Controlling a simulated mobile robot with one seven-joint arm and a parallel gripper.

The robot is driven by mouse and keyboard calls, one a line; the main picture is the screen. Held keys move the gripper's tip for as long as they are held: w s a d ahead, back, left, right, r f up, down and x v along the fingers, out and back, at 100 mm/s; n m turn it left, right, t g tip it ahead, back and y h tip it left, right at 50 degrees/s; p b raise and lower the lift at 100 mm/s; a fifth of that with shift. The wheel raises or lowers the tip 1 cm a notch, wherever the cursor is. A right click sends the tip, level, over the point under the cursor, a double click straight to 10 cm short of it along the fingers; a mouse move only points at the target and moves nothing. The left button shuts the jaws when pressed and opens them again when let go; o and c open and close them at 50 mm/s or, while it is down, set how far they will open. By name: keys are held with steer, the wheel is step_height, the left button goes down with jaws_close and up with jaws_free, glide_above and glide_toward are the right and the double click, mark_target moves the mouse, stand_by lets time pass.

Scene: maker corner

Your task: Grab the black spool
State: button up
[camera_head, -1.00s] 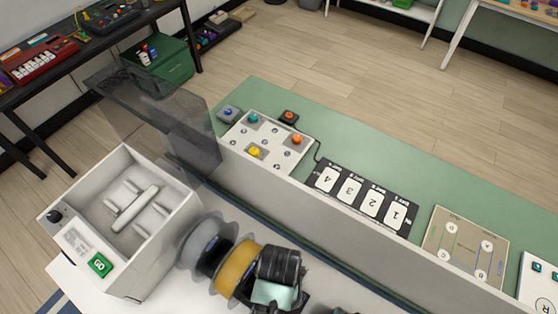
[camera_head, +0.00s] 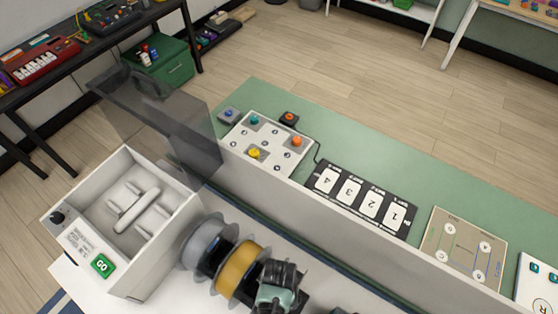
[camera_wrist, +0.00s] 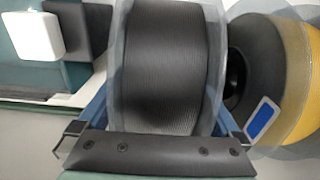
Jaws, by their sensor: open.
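The black spool (camera_wrist: 170,60) fills the middle of the wrist view, its wound black filament between clear flanges. My gripper (camera_wrist: 165,112) is open, with its blue fingers to the left and right of the spool's lower part. I cannot tell whether the fingers touch the flanges. In the head view, my gripper (camera_head: 276,295) is at the bottom centre, at the right end of the spool row, and largely hides the black spool there.
The yellow spool (camera_head: 240,268) stands close beside the black one and also shows in the wrist view (camera_wrist: 297,70). A grey spool (camera_head: 204,243) and a white machine with a GO button (camera_head: 103,264) are farther left. A low grey wall (camera_head: 300,205) runs behind.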

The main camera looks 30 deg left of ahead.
steer(key=shift+c, duration=0.2)
jaws_close()
steer(key=shift+w+r, duration=0.1)
steer(key=shift+w, duration=0.05)
steer(key=shift+r, duration=0.1)
stand_by(0.3)
